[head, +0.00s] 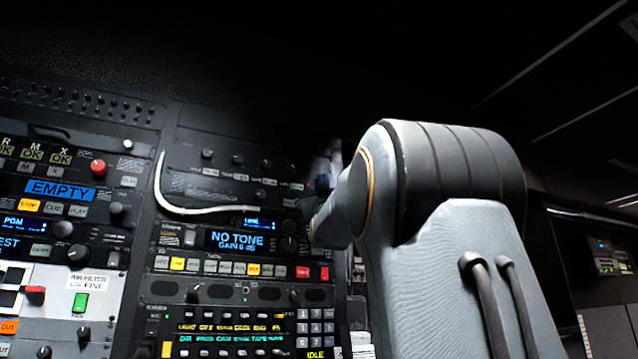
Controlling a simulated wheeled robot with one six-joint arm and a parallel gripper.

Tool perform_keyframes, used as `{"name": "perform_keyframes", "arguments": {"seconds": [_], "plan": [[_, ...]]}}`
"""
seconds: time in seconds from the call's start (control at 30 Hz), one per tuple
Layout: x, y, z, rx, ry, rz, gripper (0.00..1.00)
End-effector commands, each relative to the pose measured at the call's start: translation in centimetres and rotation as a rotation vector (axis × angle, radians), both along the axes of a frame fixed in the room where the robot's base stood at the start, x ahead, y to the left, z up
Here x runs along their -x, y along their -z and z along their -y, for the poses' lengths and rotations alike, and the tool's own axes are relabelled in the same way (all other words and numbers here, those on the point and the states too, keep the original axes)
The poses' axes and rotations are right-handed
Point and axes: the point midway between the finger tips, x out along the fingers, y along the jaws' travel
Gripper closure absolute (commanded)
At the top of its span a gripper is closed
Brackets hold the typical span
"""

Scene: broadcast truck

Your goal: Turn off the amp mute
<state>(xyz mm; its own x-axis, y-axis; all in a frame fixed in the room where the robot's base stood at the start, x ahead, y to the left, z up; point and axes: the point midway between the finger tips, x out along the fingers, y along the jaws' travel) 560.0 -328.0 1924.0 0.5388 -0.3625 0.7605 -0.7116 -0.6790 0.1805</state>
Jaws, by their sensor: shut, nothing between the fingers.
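No control that I can read as the amp mute shows in the head view; most labels are too small to read. A dark rack unit has a blue display (236,240) reading "NO TONE" and "GAIN 0 dB". Under it runs a row of small buttons, with a yellow one (178,264) at the left and a red one (302,272) at the right. My arm fills the right half of the view and reaches toward the right edge of this rack. Its far end and my gripper are hidden from view.
A pale cable (160,190) hangs across the upper panel. A lit keypad panel (230,340) sits lower centre. A dark screen stands at far right.

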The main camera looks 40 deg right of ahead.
Motion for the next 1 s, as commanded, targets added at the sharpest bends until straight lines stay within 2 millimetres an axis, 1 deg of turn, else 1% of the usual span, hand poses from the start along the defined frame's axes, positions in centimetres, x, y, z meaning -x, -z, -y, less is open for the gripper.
{"name": "perform_keyframes", "arguments": {"seconds": [0.3,1.0], "plan": [[-0.8,-0.1,0.2,0.0,0.0,0.002,1.0],[-1.2,-0.1,0.3,-0.001,0.0,-0.001,1.0]]}}
